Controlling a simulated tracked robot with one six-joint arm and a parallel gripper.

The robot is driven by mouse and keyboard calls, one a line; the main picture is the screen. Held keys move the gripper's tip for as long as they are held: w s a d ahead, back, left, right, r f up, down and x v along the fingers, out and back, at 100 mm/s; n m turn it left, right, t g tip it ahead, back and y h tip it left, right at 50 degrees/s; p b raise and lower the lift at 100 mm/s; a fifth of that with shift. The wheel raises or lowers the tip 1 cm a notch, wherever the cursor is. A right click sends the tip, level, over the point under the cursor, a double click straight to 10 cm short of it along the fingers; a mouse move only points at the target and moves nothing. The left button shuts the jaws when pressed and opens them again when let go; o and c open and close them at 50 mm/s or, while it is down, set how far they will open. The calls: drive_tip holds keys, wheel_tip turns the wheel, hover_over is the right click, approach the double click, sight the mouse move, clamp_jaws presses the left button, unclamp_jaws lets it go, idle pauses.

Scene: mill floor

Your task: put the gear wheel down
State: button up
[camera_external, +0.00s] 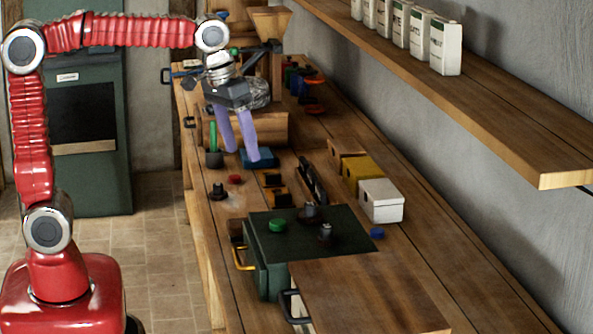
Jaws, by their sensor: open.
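My gripper (243,154) hangs from my red arm over the far part of the wooden bench, with its two purple fingers pointing down and apart. Nothing shows held between the fingers. The fingertips are close to a flat blue object (262,164) on the bench; I cannot tell whether they touch it. I cannot make out a gear wheel with certainty. A small dark knobbed object (218,191) stands on the bench nearer the camera, and a small red piece (235,179) lies beside it.
A dark green box (304,222) stands on the bench with a green round piece (277,225) and grey metal parts on top. White (381,203) and yellow (362,173) boxes stand to the right. A wall shelf (470,120) with several cartons overhangs the bench.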

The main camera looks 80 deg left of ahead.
drive_tip(key=s+f+m+t, duration=0.1)
drive_tip(key=s+f+m, duration=0.1)
drive_tip(key=s, duration=0.6)
drive_tip(key=s+d+f+m+t, duration=0.1)
drive_tip(key=s+f+m+t, duration=0.1)
drive_tip(key=s+f, duration=0.3)
drive_tip(key=s, duration=0.4)
drive_tip(key=shift+s+d+f+m, duration=0.15)
drive_tip(key=shift+d+f+m, duration=0.1)
drive_tip(key=shift+m, duration=0.05)
drive_tip(key=shift+o, duration=0.6)
